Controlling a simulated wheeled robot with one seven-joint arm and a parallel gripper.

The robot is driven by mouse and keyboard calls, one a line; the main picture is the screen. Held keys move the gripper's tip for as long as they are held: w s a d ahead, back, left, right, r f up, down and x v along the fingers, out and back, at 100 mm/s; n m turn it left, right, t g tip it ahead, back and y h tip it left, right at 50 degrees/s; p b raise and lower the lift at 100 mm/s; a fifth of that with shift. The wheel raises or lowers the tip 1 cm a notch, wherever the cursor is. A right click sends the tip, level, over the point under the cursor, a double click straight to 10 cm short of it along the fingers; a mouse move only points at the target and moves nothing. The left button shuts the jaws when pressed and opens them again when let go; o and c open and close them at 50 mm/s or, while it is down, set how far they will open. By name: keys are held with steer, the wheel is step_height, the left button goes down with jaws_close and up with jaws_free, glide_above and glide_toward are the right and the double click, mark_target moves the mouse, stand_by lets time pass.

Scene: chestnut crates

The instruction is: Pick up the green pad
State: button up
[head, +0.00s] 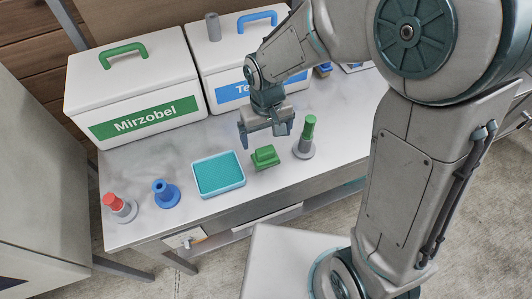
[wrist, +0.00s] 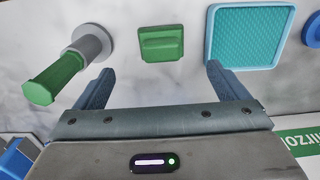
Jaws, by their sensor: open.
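The green pad (head: 265,157) is a small green block with a raised grip on top, lying on the pale marbled table between the teal tray and a green-handled stamp. In the wrist view the green pad (wrist: 161,43) lies beyond the fingertips, roughly centred between them. My gripper (head: 267,140) is open and empty above the table, just behind the pad in the head view. Both fingers also show in the wrist view (wrist: 157,80), apart from the pad. Nothing hides the pad in either view.
Close to the pad stand the teal tray (head: 218,175) and the grey-based green stamp (head: 304,149). A blue stamp (head: 165,194) and a red-topped one (head: 119,208) stand farther left. A white box labelled Mirzobel (head: 130,84) and a second white box (head: 215,62) stand behind.

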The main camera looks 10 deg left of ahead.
mark_target(265, 150)
steer(key=shift+w+a+f+p, duration=0.1)
steer(key=shift+f+p, duration=0.3)
steer(key=shift+f, duration=2.2)
steer(key=shift+a+f+p, duration=0.1)
steer(key=shift+f+p, duration=0.3)
steer(key=shift+f, duration=2.15)
steer(key=shift+c, duration=0.3)
steer(key=c, duration=1)
